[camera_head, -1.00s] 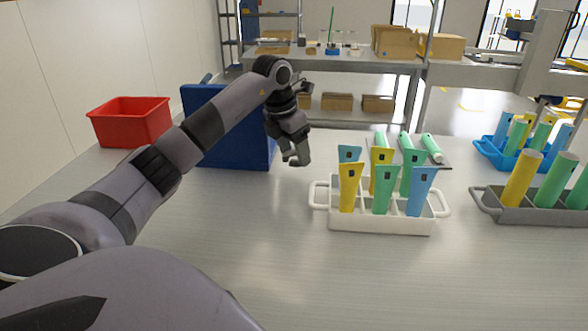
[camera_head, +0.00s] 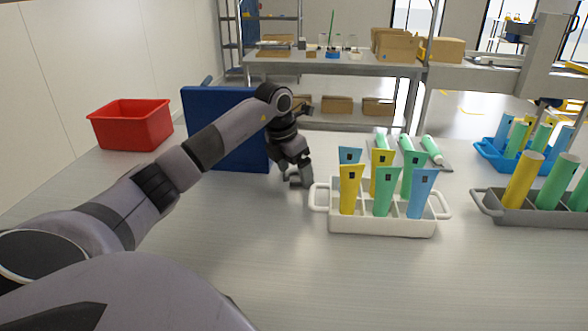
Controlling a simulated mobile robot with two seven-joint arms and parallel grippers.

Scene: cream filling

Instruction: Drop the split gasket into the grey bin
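My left gripper (camera_head: 298,178) points down, low over the table, just left of the white tray's handle. Its fingers are small and dark here, so I cannot tell whether they are apart or hold anything. I cannot make out a split gasket in this view. No plain grey bin shows; the only grey container is a low grey tray (camera_head: 523,213) at the right edge, with yellow and green tubes standing in it. My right gripper is not in view.
A white divided tray (camera_head: 382,224) holds several coloured tubes right of my gripper. A blue panel (camera_head: 222,112) stands behind my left arm. A red bin (camera_head: 131,131) sits back left. A blue tray (camera_head: 490,155) with tubes is back right. The front table is clear.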

